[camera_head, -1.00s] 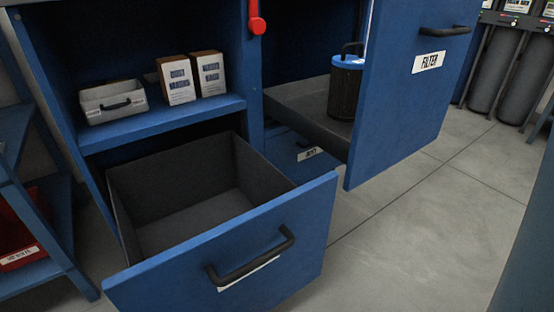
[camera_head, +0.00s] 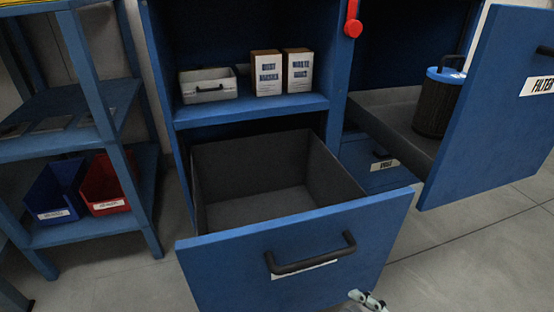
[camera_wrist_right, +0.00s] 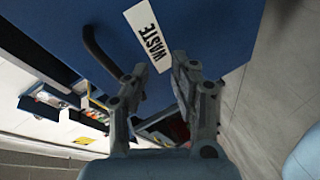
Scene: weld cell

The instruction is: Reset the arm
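In the right wrist view my right gripper (camera_wrist_right: 155,85) has its two fingers apart with nothing between them. It is near the blue front of the drawer labelled WASTE (camera_wrist_right: 190,20), apart from its dark handle (camera_wrist_right: 97,52). In the head view a small grey gripper tip (camera_head: 367,300), probably my right one, shows at the bottom edge by the drawer front's lower right corner. The open lower drawer (camera_head: 220,255) looks empty, and its handle (camera_head: 310,258) is free. My left gripper is not in view.
The FILTER drawer (camera_head: 500,110) stands open at right, holding a dark canister with a blue top (camera_head: 437,105). A shelf (camera_head: 250,110) holds a grey tray (camera_head: 208,87) and two boxes (camera_head: 268,73). A blue rack (camera_head: 85,150) with bins stands left. Floor shows at right.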

